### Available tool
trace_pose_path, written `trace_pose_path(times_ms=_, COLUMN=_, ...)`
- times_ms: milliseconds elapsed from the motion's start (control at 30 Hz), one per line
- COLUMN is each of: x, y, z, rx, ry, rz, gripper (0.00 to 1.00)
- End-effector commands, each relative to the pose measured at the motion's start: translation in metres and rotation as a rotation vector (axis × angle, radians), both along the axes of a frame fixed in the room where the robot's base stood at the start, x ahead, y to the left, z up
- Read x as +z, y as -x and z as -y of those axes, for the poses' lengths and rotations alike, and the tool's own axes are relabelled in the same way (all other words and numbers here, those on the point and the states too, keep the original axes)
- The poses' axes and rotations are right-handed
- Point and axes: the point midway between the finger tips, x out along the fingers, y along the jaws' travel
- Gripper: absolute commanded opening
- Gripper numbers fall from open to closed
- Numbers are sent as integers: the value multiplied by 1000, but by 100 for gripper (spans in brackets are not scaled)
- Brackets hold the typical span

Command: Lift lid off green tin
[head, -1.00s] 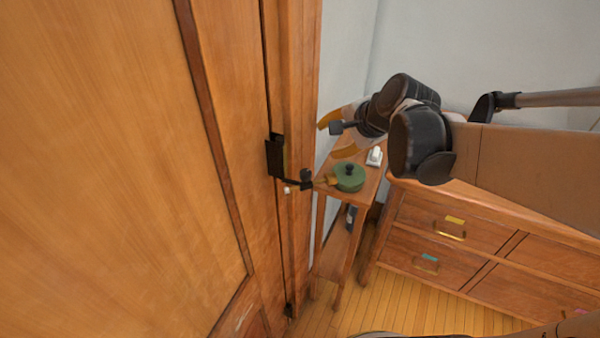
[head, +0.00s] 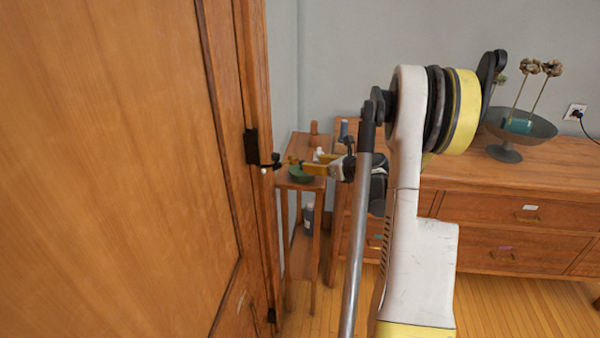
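The green tin (head: 301,176) sits on top of a narrow wooden stand (head: 313,184), just right of the wooden door. It looks small and round, and its top is partly hidden. My gripper (head: 309,165) reaches in from the right, with a yellow finger at the tin's upper right edge. The fingers overlap the lid and its knob in this view. I cannot tell whether they touch the lid or how far apart they are.
A large wooden door (head: 120,170) with a black latch (head: 251,146) stands close on the left. Small bottles stand behind the tin, and a dark bottle (head: 308,218) is on the lower shelf. A wooden dresser (head: 500,215) carries a dark bowl (head: 532,127) at right.

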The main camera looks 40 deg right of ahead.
Motion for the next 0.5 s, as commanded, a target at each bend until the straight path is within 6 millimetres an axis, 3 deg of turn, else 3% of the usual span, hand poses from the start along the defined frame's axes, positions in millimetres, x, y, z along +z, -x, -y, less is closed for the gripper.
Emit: trace_pose_path(times_ms=500, x=-32, y=-60, z=-2, rx=3, ry=2, rz=-1, gripper=46)
